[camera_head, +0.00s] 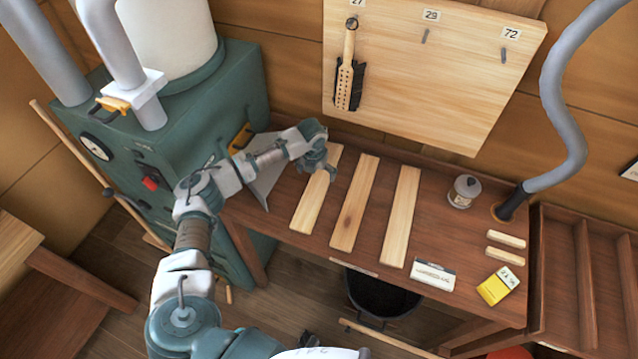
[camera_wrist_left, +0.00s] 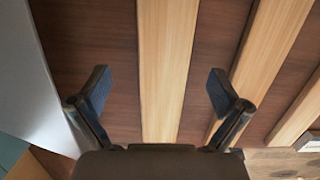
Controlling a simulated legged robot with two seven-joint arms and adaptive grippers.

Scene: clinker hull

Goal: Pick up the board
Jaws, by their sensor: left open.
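Three pale wooden boards lie side by side on the dark bench: a left board (camera_head: 310,208), a middle board (camera_head: 354,205) and a right board (camera_head: 401,215). My left gripper (camera_head: 322,170) is over the far end of the left board. In the left wrist view, the open gripper (camera_wrist_left: 158,85) has one finger on each side of the left board (camera_wrist_left: 166,60), with nothing held. The middle board (camera_wrist_left: 265,60) passes behind its right finger. The height of the gripper above the bench is hard to tell. My right gripper does not show.
A green machine (camera_head: 150,150) stands left of the bench (camera_head: 450,235). A glass jar (camera_head: 464,192), small wooden blocks (camera_head: 506,240), a yellow box (camera_head: 498,286) and a white label block (camera_head: 434,275) sit on the right. A grey hose (camera_head: 560,100) and pegboard (camera_head: 430,80) are behind.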

